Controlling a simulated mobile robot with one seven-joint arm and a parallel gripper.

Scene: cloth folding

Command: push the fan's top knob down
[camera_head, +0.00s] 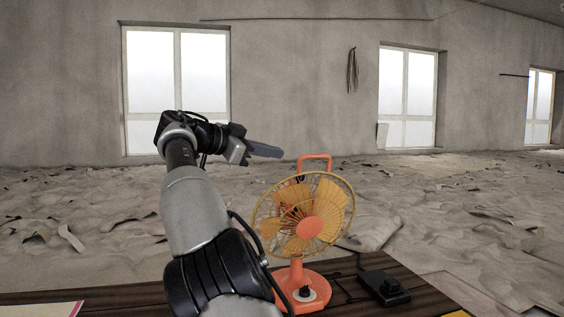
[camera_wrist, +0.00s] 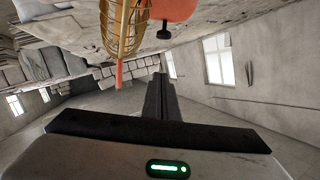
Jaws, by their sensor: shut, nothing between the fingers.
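An orange fan (camera_head: 318,229) with a round wire grille and an orange handle on top (camera_head: 315,158) stands upright on the table. In the wrist view its grille (camera_wrist: 124,28) shows at the top, with the orange handle end (camera_wrist: 118,74) pointing down the picture. A black knob (camera_wrist: 163,30) sticks out of the orange housing behind the grille; in the head view the grille mostly hides this area. My gripper (camera_head: 282,153) is shut and empty, up and to the left of the fan's handle. In the wrist view its fingers (camera_wrist: 159,78) are together, apart from the knob.
The dark wooden table (camera_head: 410,308) also holds a black device (camera_head: 384,287) right of the fan and a paper (camera_head: 45,311) at the left. A dark control (camera_head: 305,291) is on the fan's base. The air around my gripper is free; rubble covers the floor beyond.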

